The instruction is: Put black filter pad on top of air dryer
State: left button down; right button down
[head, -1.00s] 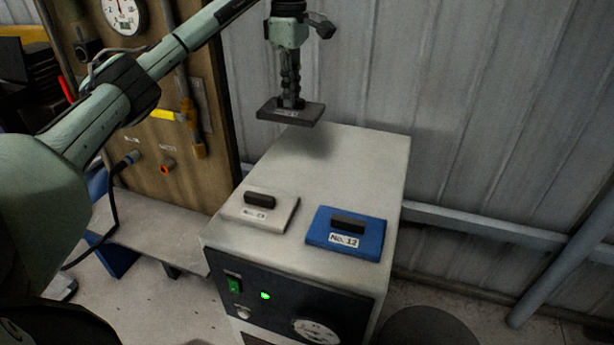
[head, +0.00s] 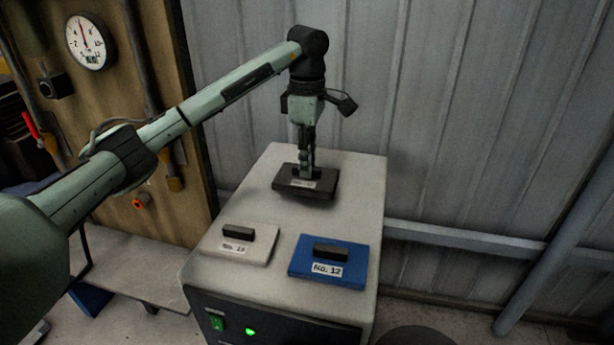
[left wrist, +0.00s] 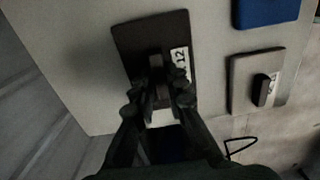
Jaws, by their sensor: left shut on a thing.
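The black filter pad (head: 322,190), with a white label, is at the back of the air dryer's pale top (head: 352,172). My left gripper (head: 305,176) is shut on the pad's handle from above. The pad looks level and very near or touching the top; I cannot tell which. In the left wrist view the black pad (left wrist: 126,40) lies under the fingers (left wrist: 158,98), and its label is partly covered by them. My right gripper is not in view.
On the dryer's top, a white pad (head: 262,252) labelled No. 13 lies front left and a blue pad (head: 350,272) labelled No. 12 front right. A corrugated wall (head: 480,120) stands behind. A wooden panel with a gauge (head: 88,42) is at left.

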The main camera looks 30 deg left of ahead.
pick_arm(q)
jog(key=shift+f, duration=0.2)
notch_tip(320, 180, down, 4)
jog(key=shift+r, duration=0.15)
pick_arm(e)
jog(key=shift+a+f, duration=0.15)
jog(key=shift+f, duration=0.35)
pick_arm(q)
jog(key=c, duration=1.5)
grip_release()
jog(key=shift+c, duration=0.2)
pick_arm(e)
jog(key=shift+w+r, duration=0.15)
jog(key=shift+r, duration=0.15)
